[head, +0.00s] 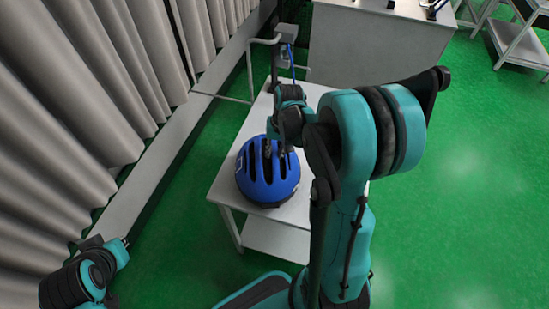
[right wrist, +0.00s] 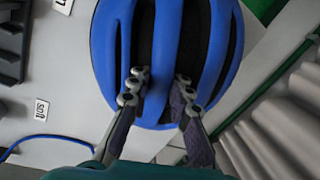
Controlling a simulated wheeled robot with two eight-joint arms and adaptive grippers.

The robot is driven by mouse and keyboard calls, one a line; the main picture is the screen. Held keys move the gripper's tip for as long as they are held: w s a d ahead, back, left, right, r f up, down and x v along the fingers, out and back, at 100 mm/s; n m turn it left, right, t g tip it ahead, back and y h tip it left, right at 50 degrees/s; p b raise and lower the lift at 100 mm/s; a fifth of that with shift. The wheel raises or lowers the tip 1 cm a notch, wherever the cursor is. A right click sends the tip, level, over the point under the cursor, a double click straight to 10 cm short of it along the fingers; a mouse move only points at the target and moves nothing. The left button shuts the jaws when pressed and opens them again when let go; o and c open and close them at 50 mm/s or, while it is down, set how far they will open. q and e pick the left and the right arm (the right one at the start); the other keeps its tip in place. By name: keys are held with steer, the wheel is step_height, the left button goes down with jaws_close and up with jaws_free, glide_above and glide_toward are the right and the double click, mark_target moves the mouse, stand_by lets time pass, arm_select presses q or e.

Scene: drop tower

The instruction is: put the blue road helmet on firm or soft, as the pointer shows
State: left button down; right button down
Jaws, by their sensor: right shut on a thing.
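The blue road helmet (head: 268,185) is at the near end of a white table (head: 238,150), top side up; I cannot tell whether it touches the table. My right gripper (head: 276,149) reaches down onto it from above. In the right wrist view its two fingers (right wrist: 158,90) are shut on a blue rib of the helmet (right wrist: 112,45), tips in the vents. A small label (right wrist: 42,110) lies on the pale surface beside the helmet, its text hard to read. My left gripper (head: 122,245) is at the lower left, far from the helmet; its fingers are not clear. I cannot make out the pointer.
A grey box on a post (head: 286,32) with a blue cable (head: 291,62) stands at the table's far end. Grey curtains (head: 100,80) run along the left. A second table (head: 375,45) and a cart (head: 520,42) stand behind. Green floor at the right is free.

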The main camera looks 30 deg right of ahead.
steer(key=shift+f, duration=0.95)
steer(key=shift+r, duration=0.1)
steer(key=c, duration=1.4)
jaws_free()
